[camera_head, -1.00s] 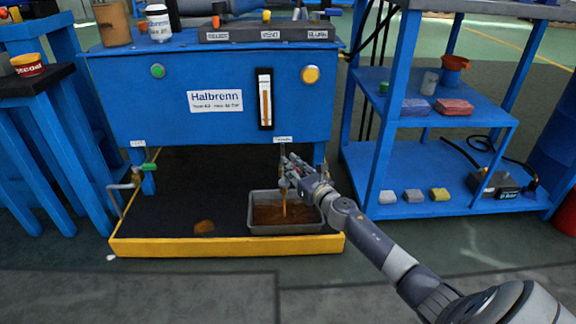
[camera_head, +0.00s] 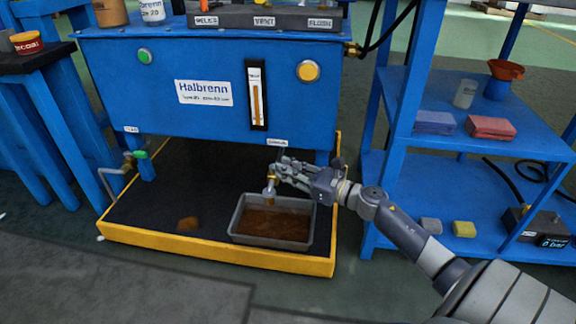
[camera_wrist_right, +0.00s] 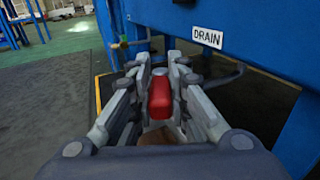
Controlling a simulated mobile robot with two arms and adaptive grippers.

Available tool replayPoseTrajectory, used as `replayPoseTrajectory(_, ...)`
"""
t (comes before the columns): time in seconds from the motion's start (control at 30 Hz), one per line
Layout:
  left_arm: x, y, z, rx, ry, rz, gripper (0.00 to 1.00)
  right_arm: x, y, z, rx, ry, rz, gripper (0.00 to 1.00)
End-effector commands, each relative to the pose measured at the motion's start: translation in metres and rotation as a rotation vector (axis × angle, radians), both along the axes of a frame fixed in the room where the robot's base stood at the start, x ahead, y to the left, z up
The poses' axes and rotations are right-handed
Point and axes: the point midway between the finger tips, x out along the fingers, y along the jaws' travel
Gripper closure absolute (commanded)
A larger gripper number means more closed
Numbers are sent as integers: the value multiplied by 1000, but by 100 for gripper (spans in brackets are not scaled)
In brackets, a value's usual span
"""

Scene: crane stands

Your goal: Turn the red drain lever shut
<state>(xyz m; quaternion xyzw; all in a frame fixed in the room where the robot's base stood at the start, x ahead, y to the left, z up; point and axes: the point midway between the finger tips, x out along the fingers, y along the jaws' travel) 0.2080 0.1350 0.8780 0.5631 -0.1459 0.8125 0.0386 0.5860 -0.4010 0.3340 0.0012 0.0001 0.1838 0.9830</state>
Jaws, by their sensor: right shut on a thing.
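The red drain lever (camera_wrist_right: 160,98) sits between the two fingers of my right gripper (camera_wrist_right: 160,78) in the right wrist view, and the gripper is shut on it. In the head view my right gripper (camera_head: 276,172) is at the drain outlet (camera_head: 269,189), below the front edge of the blue Halbrenn tank (camera_head: 205,120); its fingers hide the lever there. A DRAIN label (camera_wrist_right: 207,37) is above the lever. My left gripper is not in view.
A yellow-edged tray (camera_head: 200,252) lies under the tank, with a brown patch (camera_head: 188,223) on its dark floor. A green-handled valve (camera_head: 139,155) is at the left. A blue shelf (camera_head: 480,150) stands close right of my right arm.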

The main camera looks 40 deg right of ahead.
Motion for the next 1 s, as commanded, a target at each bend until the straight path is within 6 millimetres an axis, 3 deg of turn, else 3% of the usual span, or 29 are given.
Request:
replayPoseTrajectory(0.47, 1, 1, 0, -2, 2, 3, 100, -1, 0, 2, -2, -4, 2, 100)
replayPoseTrajectory(0.5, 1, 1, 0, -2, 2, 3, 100, -1, 0, 2, -2, -4, 2, 82)
replayPoseTrajectory(0.6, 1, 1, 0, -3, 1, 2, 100, -1, 0, 2, -2, -3, 2, 63)
replayPoseTrajectory(1.0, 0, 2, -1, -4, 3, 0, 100, -5, 0, 0, -1, 0, 4, 63)
